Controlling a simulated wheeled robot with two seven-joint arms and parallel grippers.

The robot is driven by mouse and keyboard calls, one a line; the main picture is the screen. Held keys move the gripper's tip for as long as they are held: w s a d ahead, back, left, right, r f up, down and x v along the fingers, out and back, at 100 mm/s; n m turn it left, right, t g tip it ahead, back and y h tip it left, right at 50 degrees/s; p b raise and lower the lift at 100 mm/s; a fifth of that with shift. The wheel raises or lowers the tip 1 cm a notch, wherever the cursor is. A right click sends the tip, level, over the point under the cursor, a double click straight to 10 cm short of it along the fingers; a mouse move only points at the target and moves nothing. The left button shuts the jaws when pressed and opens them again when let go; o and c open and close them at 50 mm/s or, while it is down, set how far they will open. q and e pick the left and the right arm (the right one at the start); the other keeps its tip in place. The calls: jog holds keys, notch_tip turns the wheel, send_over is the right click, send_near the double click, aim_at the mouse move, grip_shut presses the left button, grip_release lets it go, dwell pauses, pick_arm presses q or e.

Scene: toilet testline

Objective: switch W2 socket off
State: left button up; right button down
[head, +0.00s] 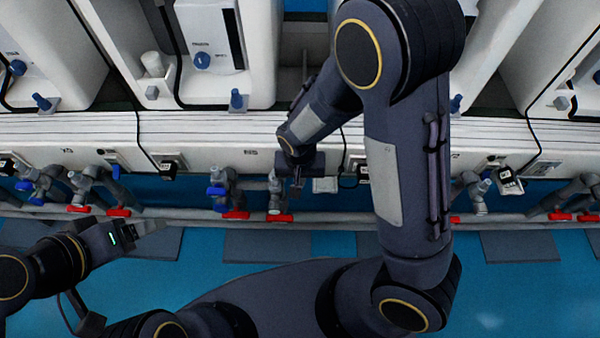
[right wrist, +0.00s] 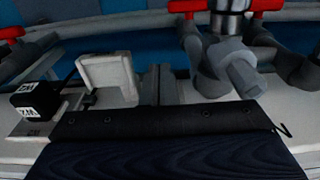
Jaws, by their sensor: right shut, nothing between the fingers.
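A white socket cover (head: 325,184) stands out from the white panel, just right of my right gripper (head: 297,188) in the head view. It also shows in the right wrist view (right wrist: 105,77), left of the gripper fingers (right wrist: 157,78), which are together and empty. A black plug block (right wrist: 37,100) with an upside-down label that looks like W2 sits beside the cover. The same block appears in the head view (head: 364,172), partly behind my right arm. The switch itself cannot be made out. My left gripper (head: 150,230) is low at the left, away from the panel; its jaw opening is unclear.
Grey pipe valves with red handles (head: 236,215) line the panel's lower edge. One grey valve (right wrist: 235,70) stands close right of the right gripper in the wrist view. Another black plug (head: 168,168) is farther left. The blue floor (head: 190,265) below is open.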

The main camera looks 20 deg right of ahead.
dwell(0.4)
jog(key=shift+w+d+r+p, duration=0.1)
jog(key=shift+w+r+p, duration=0.05)
jog(key=shift+w, duration=0.2)
jog(key=shift+w+d+r+p, duration=0.1)
jog(key=shift+w+p, duration=0.05)
jog(key=shift+w, duration=0.2)
pick_arm(q)
jog(key=shift+r, duration=0.3)
jog(key=shift+r, duration=0.1)
pick_arm(e)
jog(key=shift+r, duration=0.1)
